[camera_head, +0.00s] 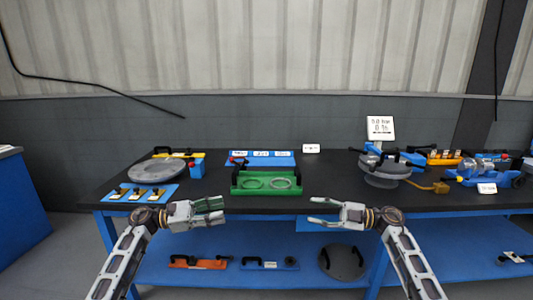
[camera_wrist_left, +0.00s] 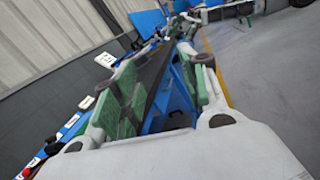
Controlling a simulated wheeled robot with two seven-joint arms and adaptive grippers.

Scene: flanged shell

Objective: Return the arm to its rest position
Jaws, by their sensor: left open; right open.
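My left gripper (camera_head: 214,212) is in front of the workbench's front edge, left of centre, with its fingers pointing right. It is open and empty. In the left wrist view its two fingers with green pads (camera_wrist_left: 155,92) stand apart with nothing between them. My right gripper (camera_head: 322,212) is in front of the bench, right of centre, with its fingers pointing left. It is open and empty. The two grippers face each other across a gap and touch nothing that I can see.
On the black-topped bench (camera_head: 215,200) stand a green tray (camera_head: 266,191) with two rings, a grey round disc (camera_head: 153,171), a blue board (camera_head: 142,194) and a flanged assembly (camera_head: 385,172). The lower blue shelf (camera_head: 215,275) holds a dark disc (camera_head: 341,262). The space between the grippers is clear.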

